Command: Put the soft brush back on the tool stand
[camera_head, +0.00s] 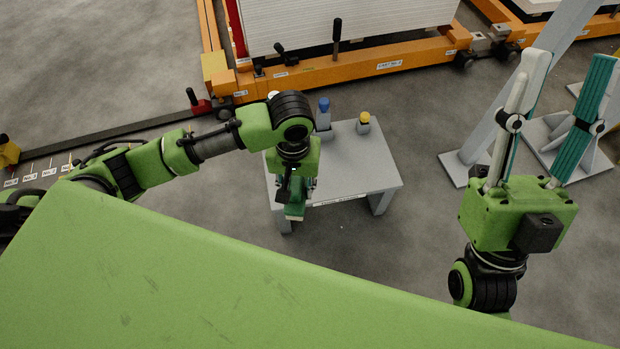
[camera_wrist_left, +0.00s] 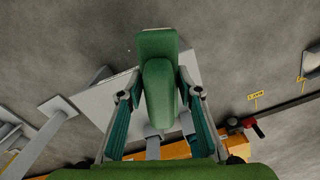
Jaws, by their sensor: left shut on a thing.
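The soft brush, a green block-like piece (camera_head: 295,211), is in my left gripper (camera_head: 294,188), over the front left part of a small grey table. In the left wrist view the green brush (camera_wrist_left: 159,88) fills the space between the two teal fingers (camera_wrist_left: 159,112), which are shut on it. Its bristles cannot be made out. The grey table (camera_head: 350,180) appears to be the tool stand. The brush hides part of it, and I cannot tell whether they touch. My right gripper (camera_head: 566,72) is at the right, raised and empty, fingers wide apart.
A blue-topped tool (camera_head: 324,113) and a yellow-topped one (camera_head: 364,122) stand at the table's back. Behind is an orange gantry frame (camera_head: 400,57) with a white panel stack (camera_head: 350,18). A grey post (camera_head: 455,140) stands right of the table. Floor between them is clear.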

